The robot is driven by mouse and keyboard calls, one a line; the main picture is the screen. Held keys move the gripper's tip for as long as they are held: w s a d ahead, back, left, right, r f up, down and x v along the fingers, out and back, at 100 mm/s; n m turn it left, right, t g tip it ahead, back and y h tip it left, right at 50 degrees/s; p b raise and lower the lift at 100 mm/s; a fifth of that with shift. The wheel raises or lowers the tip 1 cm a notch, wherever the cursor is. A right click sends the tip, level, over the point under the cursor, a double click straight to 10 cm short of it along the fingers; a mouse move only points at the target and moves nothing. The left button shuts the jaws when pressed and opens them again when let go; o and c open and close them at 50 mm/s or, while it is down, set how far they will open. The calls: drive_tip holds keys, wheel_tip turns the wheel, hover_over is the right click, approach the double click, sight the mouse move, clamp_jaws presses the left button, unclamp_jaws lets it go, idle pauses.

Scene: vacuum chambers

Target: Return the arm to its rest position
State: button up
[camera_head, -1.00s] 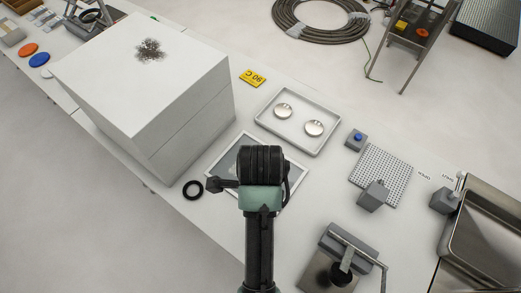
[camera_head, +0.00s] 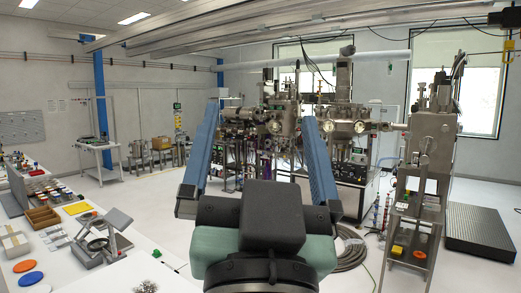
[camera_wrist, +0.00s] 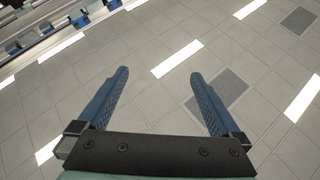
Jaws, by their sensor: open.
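My gripper (camera_head: 262,150) is raised high in front of the body camera, its two blue fingers spread wide and pointing up, with nothing between them. It also shows in the wrist view (camera_wrist: 158,90), open and empty, against a tiled ceiling with light panels. My arm stands upright below the gripper in the head view, clear of the bench.
A white bench (camera_head: 135,262) runs along the lower left with a metal fixture (camera_head: 98,238), an orange disc (camera_head: 25,266) and a wooden box (camera_head: 42,216). Vacuum chambers (camera_head: 345,120) stand behind my gripper. A stepped metal stand (camera_head: 408,245) and a black slab (camera_head: 480,236) are at right.

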drive_tip(key=s+r+n+t, duration=0.2)
drive_tip(key=s+r, duration=0.3)
drive_tip(key=shift+t, duration=0.3)
drive_tip(key=shift+f, duration=0.1)
